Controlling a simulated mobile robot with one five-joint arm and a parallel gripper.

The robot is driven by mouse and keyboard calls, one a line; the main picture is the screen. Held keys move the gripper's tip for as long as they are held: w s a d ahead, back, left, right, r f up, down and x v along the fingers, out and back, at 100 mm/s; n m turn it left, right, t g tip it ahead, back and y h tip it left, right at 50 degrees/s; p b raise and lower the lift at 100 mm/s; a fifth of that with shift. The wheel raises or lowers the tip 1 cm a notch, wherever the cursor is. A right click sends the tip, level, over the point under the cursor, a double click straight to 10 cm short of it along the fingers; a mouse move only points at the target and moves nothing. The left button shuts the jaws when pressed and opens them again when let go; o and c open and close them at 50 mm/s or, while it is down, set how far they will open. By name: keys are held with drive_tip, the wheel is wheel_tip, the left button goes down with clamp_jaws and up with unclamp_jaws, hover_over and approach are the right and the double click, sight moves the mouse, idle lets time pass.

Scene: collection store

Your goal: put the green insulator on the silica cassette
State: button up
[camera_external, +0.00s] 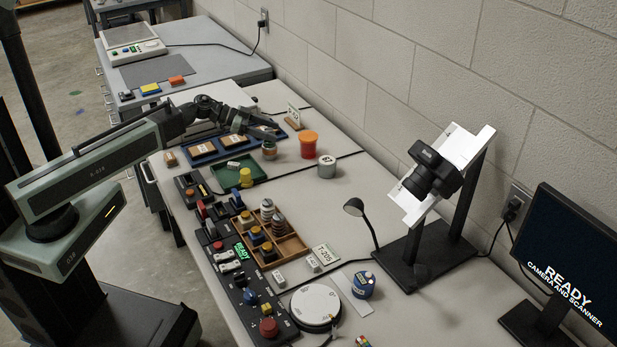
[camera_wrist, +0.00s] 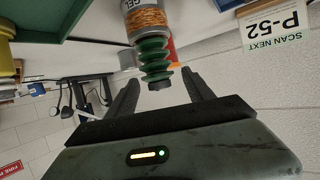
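The green insulator (camera_wrist: 154,58), with ribbed discs, shows in the wrist view just ahead of my gripper. It stands end to end on the silica cassette (camera_wrist: 147,19), a grey-ended cylinder with orange grains and part of a label. In the external view, the cassette (camera_external: 269,154) stands on the table beside the green tray, with the insulator partly hidden by my gripper (camera_external: 277,132). In the wrist view, my gripper (camera_wrist: 160,78) is open, with its two dark fingers spread and gaps on both sides of the insulator's near end.
An orange container (camera_external: 308,145) and a grey-white cylinder (camera_external: 327,167) stand to the right. The green tray (camera_external: 222,181) holds a yellow part. A blue tray (camera_external: 201,160) lies to the left. A P-52 card (camera_wrist: 273,28) stands close by.

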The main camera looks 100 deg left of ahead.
drive_tip(key=shift+r+p, duration=0.3)
drive_tip(key=p+v, duration=0.4)
drive_tip(key=v, duration=0.7)
drive_tip(key=shift+s, duration=0.45)
